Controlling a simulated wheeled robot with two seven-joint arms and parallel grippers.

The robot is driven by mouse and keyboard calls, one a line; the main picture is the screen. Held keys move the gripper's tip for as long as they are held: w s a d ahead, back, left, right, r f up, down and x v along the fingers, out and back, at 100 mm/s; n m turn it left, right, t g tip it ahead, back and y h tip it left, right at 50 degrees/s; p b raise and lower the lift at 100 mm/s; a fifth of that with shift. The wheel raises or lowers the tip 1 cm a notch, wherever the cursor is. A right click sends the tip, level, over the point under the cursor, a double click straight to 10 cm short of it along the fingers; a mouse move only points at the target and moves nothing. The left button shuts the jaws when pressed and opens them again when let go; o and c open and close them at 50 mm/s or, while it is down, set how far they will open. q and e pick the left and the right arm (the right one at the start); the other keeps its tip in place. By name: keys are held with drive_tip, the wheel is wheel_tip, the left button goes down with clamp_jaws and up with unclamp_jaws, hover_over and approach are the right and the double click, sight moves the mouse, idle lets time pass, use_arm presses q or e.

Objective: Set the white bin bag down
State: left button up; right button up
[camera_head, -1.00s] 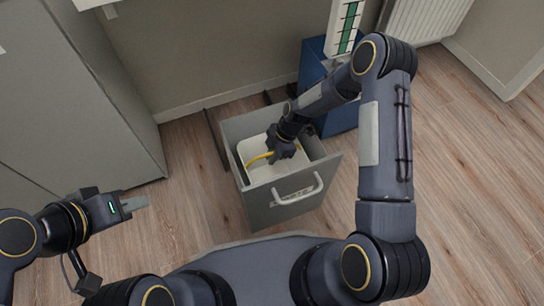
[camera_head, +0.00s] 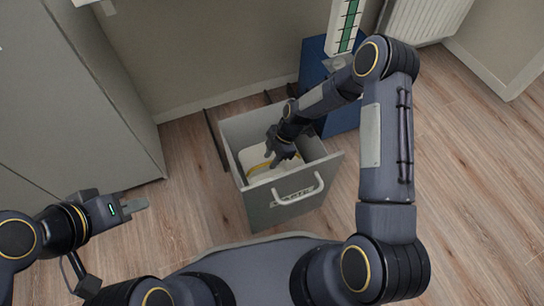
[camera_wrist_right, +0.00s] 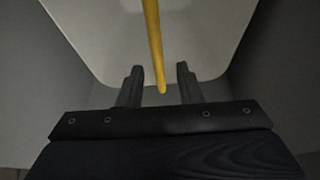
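The white bin bag (camera_head: 258,172) is down inside the open grey drawer (camera_head: 245,205). It looks smooth and pale, with a yellow strap (camera_head: 287,154) across it. My right gripper (camera_head: 279,162) reaches down into the drawer above the bag. In the right wrist view its two fingers (camera_wrist_right: 158,86) stand apart, and the end of the yellow strap (camera_wrist_right: 155,45) shows between them, with a gap on each side. The white bag surface (camera_wrist_right: 110,40) fills the top there. My left gripper (camera_head: 135,204) hangs over the floor at left, empty; its finger gap is unclear.
The drawer's front carries a white handle (camera_head: 298,190). A blue box (camera_head: 312,60) stands behind it at right, partly hidden by my right arm. A grey cabinet (camera_head: 80,100) is at left. The wooden floor (camera_head: 470,180) at right is clear.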

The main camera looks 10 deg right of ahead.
drive_tip(key=shift+r, duration=0.1)
drive_tip(key=shift+r+p, duration=0.3)
drive_tip(key=shift+p, duration=0.15)
drive_tip(key=p+v, duration=0.5)
drive_tip(key=v, duration=0.7)
drive_tip(key=shift+r, duration=0.3)
drive_tip(key=s+d+r+m+t, duration=0.1)
drive_tip(key=s+d+r+m, duration=0.15)
drive_tip(key=r, duration=0.45)
drive_tip(key=s+d+r+m+t, duration=0.1)
drive_tip(key=s+d+r+m, duration=0.2)
drive_tip(key=r, duration=0.4)
drive_tip(key=s+d+r+m+t, duration=0.1)
drive_tip(key=s+r+m, duration=0.2)
drive_tip(key=r+m, duration=0.3)
drive_tip(key=s+r+m+t, duration=0.1)
drive_tip(key=s+r+m, duration=0.2)
drive_tip(key=s+m, duration=0.2)
drive_tip(key=s+r+m+t, duration=0.2)
drive_tip(key=s+m, duration=0.3)
drive_tip(key=s, duration=0.6)
drive_tip(key=shift+s+a+r+t+h, duration=0.3)
drive_tip(key=shift+s+r, duration=0.05)
drive_tip(key=shift+r, duration=0.05)
